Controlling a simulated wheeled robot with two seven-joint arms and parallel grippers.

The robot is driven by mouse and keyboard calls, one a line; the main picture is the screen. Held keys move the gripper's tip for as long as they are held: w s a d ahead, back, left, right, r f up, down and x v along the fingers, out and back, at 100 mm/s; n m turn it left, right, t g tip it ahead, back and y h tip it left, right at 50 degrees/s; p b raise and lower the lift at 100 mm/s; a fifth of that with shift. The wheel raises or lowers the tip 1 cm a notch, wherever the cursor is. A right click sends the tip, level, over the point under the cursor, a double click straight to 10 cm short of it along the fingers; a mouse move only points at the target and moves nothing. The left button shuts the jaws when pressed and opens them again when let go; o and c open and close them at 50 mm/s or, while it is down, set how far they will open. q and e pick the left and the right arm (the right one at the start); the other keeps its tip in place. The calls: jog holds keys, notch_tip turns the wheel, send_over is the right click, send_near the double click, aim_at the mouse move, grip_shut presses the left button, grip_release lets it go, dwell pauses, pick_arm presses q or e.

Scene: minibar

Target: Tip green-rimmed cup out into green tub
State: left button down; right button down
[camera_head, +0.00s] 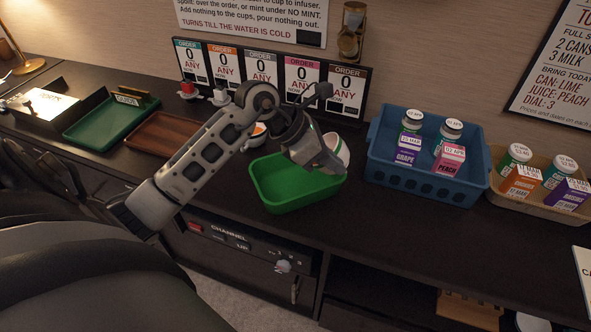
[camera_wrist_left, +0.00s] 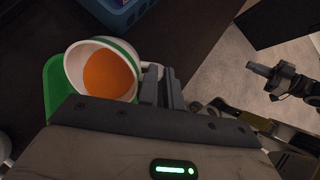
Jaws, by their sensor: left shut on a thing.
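The green-rimmed cup (camera_head: 342,150) is white and partly hidden behind my left gripper (camera_head: 325,160) in the head view. The left gripper is shut on it and holds it over the right back part of the green tub (camera_head: 290,203). In the left wrist view the cup (camera_wrist_left: 75,62) shows its open mouth, with orange contents inside. I cannot tell its exact tilt. The green tub stands on the dark counter near its front edge; its visible floor is bare. My right gripper (camera_wrist_left: 264,80) shows small in the left wrist view, away from the cup; its opening is unclear.
A blue basket (camera_head: 420,180) with cartons and bottles stands right of the tub, and a tan basket (camera_head: 530,208) is farther right. A bowl with orange contents (camera_head: 257,131) sits behind the tub. A brown tray (camera_head: 163,135) and dark green tray (camera_head: 108,122) lie left. Order signs (camera_head: 262,70) stand behind.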

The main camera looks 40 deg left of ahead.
pick_arm(q)
jog(key=shift+a+f+h+b, duration=0.1)
jog(key=shift+h+b, duration=0.2)
jog(key=shift+b, duration=0.15)
pick_arm(e)
jog(key=shift+a+f, duration=0.15)
jog(key=shift+f, duration=0.25)
pick_arm(q)
jog(key=shift+s+a+t+b, duration=0.1)
jog(key=shift+t+b, duration=0.2)
pick_arm(e)
jog(key=shift+w+a+r, duration=0.1)
jog(key=shift+a+r, duration=0.05)
pick_arm(q)
jog(key=shift+a+f+h+b, duration=0.1)
jog(key=shift+f+h+b, duration=0.1)
jog(key=shift+h+b, duration=0.25)
pick_arm(e)
jog(key=shift+a+f, duration=0.15)
jog(key=shift+f, duration=0.2)
pick_arm(q)
jog(key=shift+s+a+b, duration=0.1)
jog(key=shift+s+b, duration=0.05)
jog(key=shift+b, duration=0.2)
pick_arm(e)
jog(key=shift+a, duration=0.15)
